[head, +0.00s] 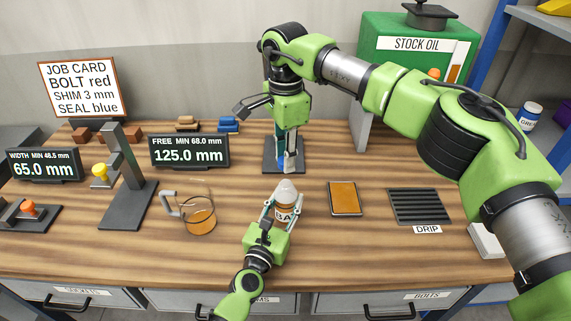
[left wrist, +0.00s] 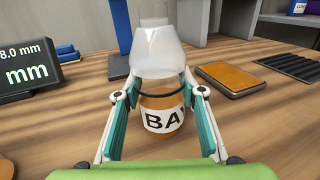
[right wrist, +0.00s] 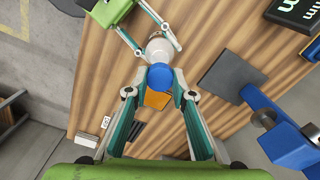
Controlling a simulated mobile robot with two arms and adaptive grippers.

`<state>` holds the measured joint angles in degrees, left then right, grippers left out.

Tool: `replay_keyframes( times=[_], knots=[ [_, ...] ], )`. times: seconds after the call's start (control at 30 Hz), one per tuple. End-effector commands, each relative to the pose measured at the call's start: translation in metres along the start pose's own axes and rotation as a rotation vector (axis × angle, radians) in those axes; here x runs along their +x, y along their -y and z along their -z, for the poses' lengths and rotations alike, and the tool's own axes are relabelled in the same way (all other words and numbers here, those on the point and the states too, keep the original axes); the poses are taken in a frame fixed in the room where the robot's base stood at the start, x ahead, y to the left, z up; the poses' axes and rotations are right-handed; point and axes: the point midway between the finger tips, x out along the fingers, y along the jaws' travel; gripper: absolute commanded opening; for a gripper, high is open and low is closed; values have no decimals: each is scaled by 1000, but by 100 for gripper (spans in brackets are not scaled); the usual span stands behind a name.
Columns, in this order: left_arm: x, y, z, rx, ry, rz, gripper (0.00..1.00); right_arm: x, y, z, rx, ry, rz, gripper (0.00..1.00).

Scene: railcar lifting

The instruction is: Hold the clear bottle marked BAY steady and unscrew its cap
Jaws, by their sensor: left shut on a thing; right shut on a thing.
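The clear bottle marked BAY (head: 285,210) stands upright on the bench, with amber contents and a frosted tapered top. It also shows in the left wrist view (left wrist: 159,103). My left gripper (head: 284,208) is shut around its body, one finger on each side. The blue cap (right wrist: 160,77) is between the fingers of my right gripper (right wrist: 158,90). In the head view the right gripper (head: 289,160) is above and behind the bottle, and the bottle's top shows no blue cap. The cap looks apart from the bottle.
A glass jug (head: 200,218) with amber liquid stands left of the bottle. A brown tray (head: 344,198) and a black drip grate (head: 418,206) lie to the right. A gauge stand (head: 270,168) is behind the bottle, close to my right gripper. Bare bench lies between these.

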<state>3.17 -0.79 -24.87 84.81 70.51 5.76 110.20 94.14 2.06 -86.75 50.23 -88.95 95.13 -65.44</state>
Motion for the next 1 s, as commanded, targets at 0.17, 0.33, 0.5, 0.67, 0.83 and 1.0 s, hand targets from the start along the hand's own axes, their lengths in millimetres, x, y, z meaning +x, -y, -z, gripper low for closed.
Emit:
replay_keyframes(
  times=[0.17, 0.33, 0.5, 0.67, 0.83, 1.0],
  knots=[
    [0, 0, 1, 0, -1, 1, 0, -6, -1, 0, -1, -1, -2, 0],
    [0, 0, 1, 0, -1, 1, 55, -6, 0, 0, 0, -1, -2, 0],
    [0, 0, 0, 0, -1, 0, 56, -6, 0, 0, 0, -1, -2, 0],
    [0, 0, 0, 0, -1, 0, 56, -6, 0, 0, 0, -1, -2, 0],
    [-11, 0, 1, 0, -2, 0, 56, -6, 0, 0, 0, -1, -2, 0],
    [-41, 0, 2, -1, -3, 0, 56, -6, 0, 0, 0, -1, -2, 0]
  ],
)
